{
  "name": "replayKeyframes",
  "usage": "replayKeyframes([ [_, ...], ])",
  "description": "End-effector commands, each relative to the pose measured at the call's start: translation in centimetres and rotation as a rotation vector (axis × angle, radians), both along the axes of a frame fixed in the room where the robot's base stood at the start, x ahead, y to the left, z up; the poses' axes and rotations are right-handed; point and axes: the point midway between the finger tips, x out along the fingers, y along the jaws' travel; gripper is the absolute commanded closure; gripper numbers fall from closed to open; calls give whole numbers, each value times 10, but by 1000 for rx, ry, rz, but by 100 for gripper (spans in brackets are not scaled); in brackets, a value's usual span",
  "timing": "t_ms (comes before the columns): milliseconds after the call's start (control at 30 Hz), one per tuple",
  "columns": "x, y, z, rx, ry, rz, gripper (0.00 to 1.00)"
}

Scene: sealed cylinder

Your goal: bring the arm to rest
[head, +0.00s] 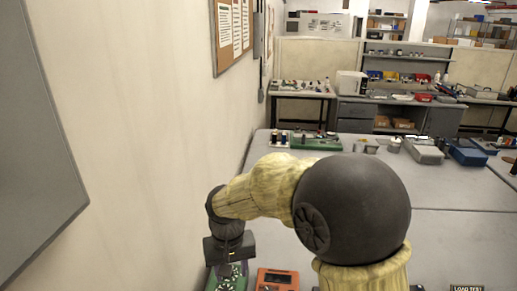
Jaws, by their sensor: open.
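My arm, with pale yellow covers and a large dark round joint, fills the lower middle of the head view. It bends to the left and then down. My gripper (229,270) points downward at the lower left, above or in front of a green circuit board (232,284). Its fingers are small and dark here, and I see nothing held between them. I cannot tell the height of the fingertips above the board. The frame's bottom edge cuts off part of the board.
An orange meter (277,279) stands close to the right of my gripper. A pale wall (130,130) runs along the left. The grey bench (450,232) is mostly clear to the right, with green trays (316,142), grey boxes (424,150) and a blue box (467,154) farther back.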

Motion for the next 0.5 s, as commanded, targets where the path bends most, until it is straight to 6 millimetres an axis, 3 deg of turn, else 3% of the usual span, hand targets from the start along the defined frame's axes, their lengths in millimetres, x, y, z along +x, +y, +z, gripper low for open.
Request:
replayKeyframes([
  [233,-8,-118,-7,29,-85,-134,55],
  [400,-41,-196,-15,35,-162,-236,55],
  [500,-60,-224,-20,32,-198,-277,55],
])
